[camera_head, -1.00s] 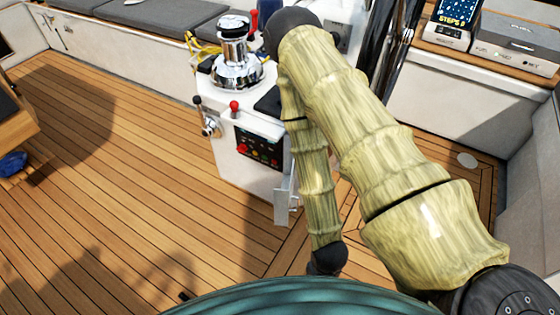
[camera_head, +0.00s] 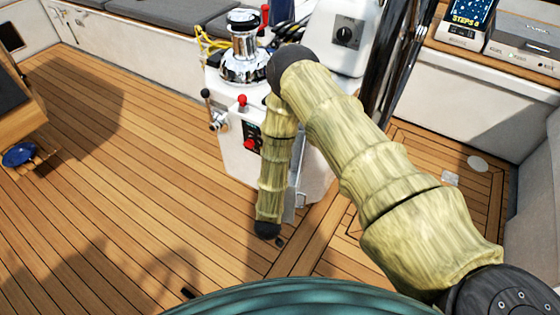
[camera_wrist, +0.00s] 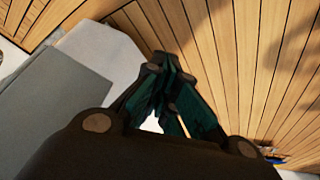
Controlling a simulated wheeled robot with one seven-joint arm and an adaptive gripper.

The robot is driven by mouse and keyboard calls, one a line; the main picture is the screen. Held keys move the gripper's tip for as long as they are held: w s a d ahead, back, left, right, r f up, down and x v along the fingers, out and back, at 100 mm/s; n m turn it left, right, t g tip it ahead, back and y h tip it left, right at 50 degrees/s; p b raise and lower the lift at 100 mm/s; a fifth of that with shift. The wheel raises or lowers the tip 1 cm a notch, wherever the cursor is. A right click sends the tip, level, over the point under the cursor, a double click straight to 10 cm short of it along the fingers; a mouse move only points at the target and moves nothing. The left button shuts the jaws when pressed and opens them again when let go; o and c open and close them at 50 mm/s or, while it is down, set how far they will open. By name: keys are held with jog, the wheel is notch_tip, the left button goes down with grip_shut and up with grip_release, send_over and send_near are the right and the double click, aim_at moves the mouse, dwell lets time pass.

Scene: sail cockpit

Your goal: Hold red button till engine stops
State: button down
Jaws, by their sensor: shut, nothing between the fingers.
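A red button (camera_head: 249,144) shows on the dark control panel (camera_head: 253,128) on the front of the white console. My arm covers the right part of this panel. A separate red-knobbed lever (camera_head: 242,101) stands on the console's top edge above it. My gripper (camera_wrist: 163,72) shows in the wrist view with its dark fingers drawn together and nothing between them. The wrist view shows planked deck past the fingertips, and the red button is not visible there. In the head view my gripper cannot be made out clearly, so its distance from the button cannot be told.
A chrome winch (camera_head: 243,48) and a black-knobbed lever (camera_head: 207,95) are on the console. The teak deck (camera_head: 120,170) is open to the left. A wooden table (camera_head: 22,110) stands at far left.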

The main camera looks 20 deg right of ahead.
jog(key=w+d+r+m+t+h, duration=0.2)
jog(key=w+r, duration=0.6)
jog(key=w, duration=0.6)
jog(key=shift+d+r+h, duration=0.2)
jog(key=shift+d+h, duration=0.35)
jog(key=shift+h, duration=0.15)
jog(key=w+d+b, duration=0.1)
jog(key=w+d, duration=0.4)
jog(key=d, duration=0.2)
jog(key=shift+w+d, duration=0.15)
jog(key=shift+w, duration=0.05)
dwell(0.7)
jog(key=shift+w+d, duration=0.2)
jog(key=shift+w+d+b, duration=0.25)
jog(key=shift+d+b, duration=0.1)
dwell(1.7)
jog(key=shift+s+a, duration=0.55)
jog(key=shift+a, duration=0.15)
